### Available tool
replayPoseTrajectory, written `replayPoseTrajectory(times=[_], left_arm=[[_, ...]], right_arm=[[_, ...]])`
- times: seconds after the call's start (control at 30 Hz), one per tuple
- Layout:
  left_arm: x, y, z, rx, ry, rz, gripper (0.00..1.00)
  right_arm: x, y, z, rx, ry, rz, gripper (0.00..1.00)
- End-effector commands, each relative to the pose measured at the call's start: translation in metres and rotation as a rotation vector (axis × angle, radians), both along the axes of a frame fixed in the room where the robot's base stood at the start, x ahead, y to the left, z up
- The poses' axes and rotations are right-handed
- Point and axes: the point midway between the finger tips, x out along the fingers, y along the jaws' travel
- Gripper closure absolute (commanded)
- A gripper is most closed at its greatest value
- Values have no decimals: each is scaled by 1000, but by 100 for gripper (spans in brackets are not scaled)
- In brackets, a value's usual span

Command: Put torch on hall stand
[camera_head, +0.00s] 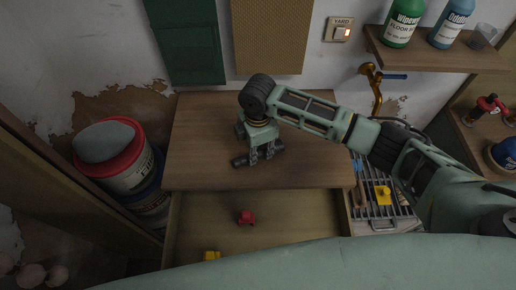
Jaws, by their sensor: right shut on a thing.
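The torch (240,161) is a dark, short cylinder, lying roughly level across the fingers of my right gripper (262,155). My right gripper points down and is shut on the torch, which shows on both sides of the fingers. Both are over the wooden top of the hall stand (200,135), near the middle. I cannot tell whether the torch touches the top. The gripper hides the middle of the torch. My left gripper is not in view.
An open drawer (300,215) below the top holds a red object (245,217) and a yellow object (212,255). Stacked buckets (125,165) stand at left. A metal rack (375,205) is at right. A shelf (440,58) with bottles is at upper right. The top's left part is clear.

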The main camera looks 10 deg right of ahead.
Motion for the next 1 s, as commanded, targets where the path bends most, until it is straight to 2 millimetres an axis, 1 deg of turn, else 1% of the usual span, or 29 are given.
replayPoseTrajectory(times=[0.1, 0.2, 0.23, 0.43, 0.77, 0.87, 0.97, 1.0], left_arm=[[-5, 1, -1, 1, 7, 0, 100], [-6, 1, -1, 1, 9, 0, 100], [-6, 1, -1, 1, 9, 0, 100], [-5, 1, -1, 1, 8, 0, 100], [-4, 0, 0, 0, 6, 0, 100], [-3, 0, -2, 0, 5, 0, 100], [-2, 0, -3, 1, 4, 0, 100], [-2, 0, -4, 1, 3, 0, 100]], right_arm=[[0, 0, 0, 0, 0, 0, 100], [0, 0, -3, 0, 1, -1, 100], [0, 0, -3, 0, 1, -1, 76], [0, 0, -3, 0, 1, 0, 59], [0, 0, 0, 0, 0, 0, 59], [1, 0, 8, 1, -2, -1, 59], [1, 0, 24, 1, -2, 1, 59], [1, 0, 33, 1, -4, 1, 59]])
